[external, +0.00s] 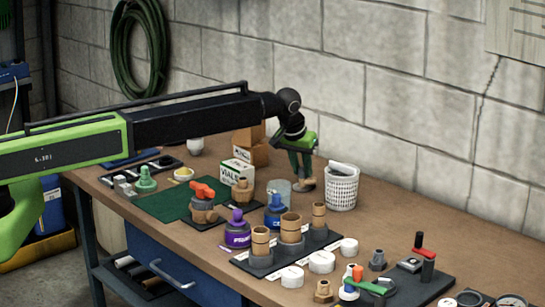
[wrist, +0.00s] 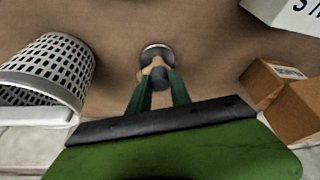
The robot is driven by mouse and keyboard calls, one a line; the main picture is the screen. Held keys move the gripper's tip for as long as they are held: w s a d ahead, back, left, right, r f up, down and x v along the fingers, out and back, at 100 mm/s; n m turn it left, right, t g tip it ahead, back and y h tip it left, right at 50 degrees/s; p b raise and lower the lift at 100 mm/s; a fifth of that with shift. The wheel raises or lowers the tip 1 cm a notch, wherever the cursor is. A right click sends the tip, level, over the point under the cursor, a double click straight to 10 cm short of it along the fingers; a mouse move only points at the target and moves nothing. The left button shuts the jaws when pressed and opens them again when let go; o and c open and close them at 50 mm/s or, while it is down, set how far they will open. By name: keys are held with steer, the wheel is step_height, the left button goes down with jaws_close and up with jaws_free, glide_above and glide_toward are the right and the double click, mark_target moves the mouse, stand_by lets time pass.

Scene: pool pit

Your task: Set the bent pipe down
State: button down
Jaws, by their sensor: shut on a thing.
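My gripper (external: 303,174) is in the external view over the back of the workbench, pointing down, between a clear beaker and a white perforated basket. Its dark green fingers also show in the wrist view (wrist: 160,82). They are shut on the bent pipe, a small tan and grey piece (external: 306,185) at the fingertips. In the wrist view the bent pipe (wrist: 156,66) shows a grey round end beyond the fingers, and the fingers hide part of it. The pipe is at or just above the brown bench top (external: 400,221); I cannot tell whether it touches.
The white basket (external: 342,187) stands close on the right. The clear beaker (external: 278,189) is close on the left. Cardboard boxes (external: 250,147) and a vials box (external: 236,173) stand further left. A dark rack with tan cylinders (external: 291,229) is in front. Bare bench lies right of the basket.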

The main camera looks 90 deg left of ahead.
steer(key=shift+f, duration=0.2)
steer(key=c, duration=1.2)
jaws_free()
steer(key=shift+r, duration=0.1)
steer(key=shift+r, duration=0.1)
steer(key=shift+r+p, duration=0.25)
steer(key=shift+p, duration=0.05)
steer(key=p+v, duration=1)
steer(key=v, duration=0.1)
steer(key=shift+s+d+r+p, duration=0.1)
steer(key=shift+d+r+p, duration=0.15)
steer(key=shift+p, duration=0.1)
